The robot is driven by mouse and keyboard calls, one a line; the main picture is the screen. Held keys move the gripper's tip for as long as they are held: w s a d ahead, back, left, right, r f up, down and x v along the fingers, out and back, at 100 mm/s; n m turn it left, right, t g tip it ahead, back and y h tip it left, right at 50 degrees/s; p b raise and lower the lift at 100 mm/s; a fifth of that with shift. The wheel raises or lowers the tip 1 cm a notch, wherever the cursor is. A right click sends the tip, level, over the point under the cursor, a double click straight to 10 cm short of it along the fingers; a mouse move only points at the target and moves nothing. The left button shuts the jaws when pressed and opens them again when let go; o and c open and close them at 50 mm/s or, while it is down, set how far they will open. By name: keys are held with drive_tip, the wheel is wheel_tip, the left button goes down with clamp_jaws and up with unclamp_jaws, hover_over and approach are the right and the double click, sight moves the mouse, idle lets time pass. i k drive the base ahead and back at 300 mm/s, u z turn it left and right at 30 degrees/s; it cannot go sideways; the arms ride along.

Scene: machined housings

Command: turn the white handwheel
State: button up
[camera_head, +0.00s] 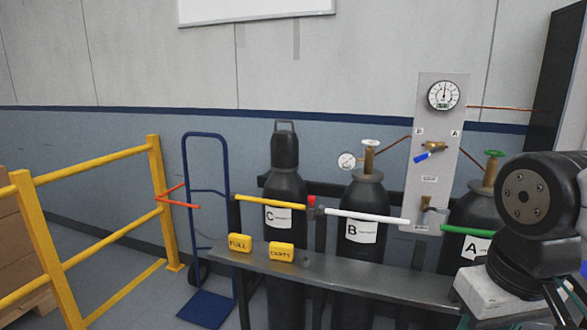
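The white handwheel (370,142) sits on top of the brass valve (369,160) of the black cylinder labelled B (361,262), in the middle right of the head view. It is small and pale, seen nearly edge-on, and nothing touches it. A dial gauge (347,160) is at the left of this valve. Part of my black arm shows at the right edge, in front of and to the right of cylinder A. My gripper's fingers are not in view.
Cylinder A (459,255) has a green handwheel (494,154). Capped cylinder C (285,180) stands left. A grey panel (436,110) carries a gauge and blue lever. Coloured bars and a grey bench (345,272) stand in front. Yellow railing (155,190) and a blue trolley (206,308) are left.

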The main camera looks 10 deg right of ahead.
sight(369, 143)
drive_tip(key=u, duration=0.05)
drive_tip(key=i, duration=1)
drive_tip(key=u, duration=1.25)
drive_tip(key=k, duration=1.1)
drive_tip(key=z, duration=2.05)
drive_tip(key=i, duration=0.45)
drive_tip(key=z, duration=0.05)
